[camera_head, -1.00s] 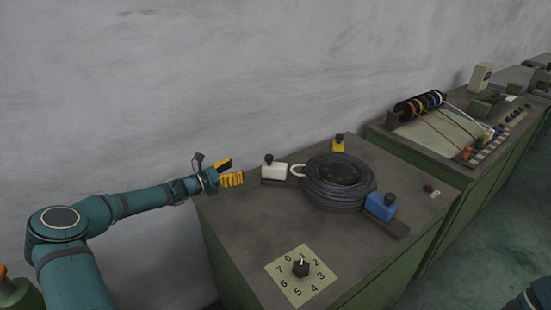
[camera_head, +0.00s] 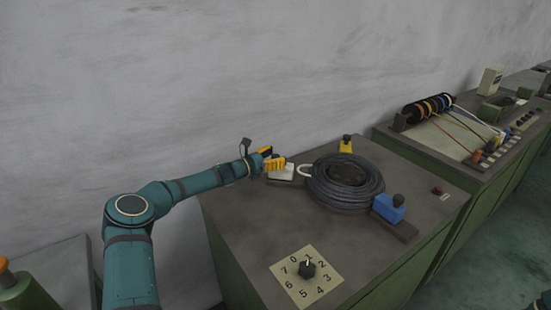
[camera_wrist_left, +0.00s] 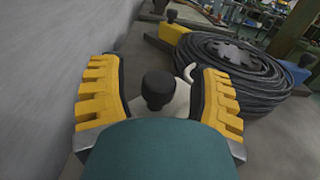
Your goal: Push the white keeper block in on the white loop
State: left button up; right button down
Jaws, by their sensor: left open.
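The white keeper block (camera_head: 284,174) sits on the machine top near the wall. The white loop (camera_head: 304,170) stands between it and the dark cable coil (camera_head: 338,200); I cannot tell whether block and loop touch. My left gripper (camera_head: 272,161) is open at the block. In the left wrist view its yellow fingers (camera_wrist_left: 160,98) stand on both sides of the block's black knob (camera_wrist_left: 158,88). The white block (camera_wrist_left: 181,100) there is partly hidden behind the knob and my wrist. The loop (camera_wrist_left: 190,73) shows just beyond it.
A yellow block (camera_head: 346,145) and a blue block (camera_head: 389,208) with black knobs stand around the coil. A numbered dial (camera_head: 307,269) is at the front. The grey wall (camera_head: 200,80) runs close behind.

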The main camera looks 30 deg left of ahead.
aim_at(290, 166)
pick_arm(q)
grip_shut()
jog(key=shift+w+d, duration=0.25)
jog(key=shift+d, duration=0.65)
jog(key=shift+w+d, duration=0.25)
jog(key=shift+d, duration=0.7)
jog(key=shift+w+d, duration=0.25)
jog(key=shift+d, duration=0.65)
grip_release()
jog(key=shift+d, duration=0.1)
jog(key=shift+s+a, duration=0.1)
jog(key=shift+a, duration=0.1)
